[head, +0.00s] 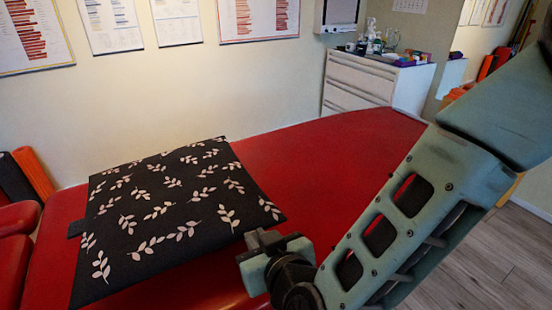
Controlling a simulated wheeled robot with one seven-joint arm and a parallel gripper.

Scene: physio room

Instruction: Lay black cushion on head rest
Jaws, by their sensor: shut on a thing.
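The black cushion (165,205), flat and patterned with pale leaves, is over the red treatment table (330,165), near its left end. A small dark tab (76,229) sticks out at its left edge. The red padded pieces at the far left, which look like the head rest (12,262), are partly cut off by the frame. The cushion is beside them, not over them. My gripper (262,240) is at the cushion's right front edge and is shut on it. The fingertips' hold is partly hidden, and I cannot tell whether the cushion is fully resting on the table.
A white drawer cabinet (360,80) with bottles and small items stands behind the table. Orange and black rolls (32,172) stand at the left by the wall. The table's right part is bare. Wooden floor (490,262) shows at the right.

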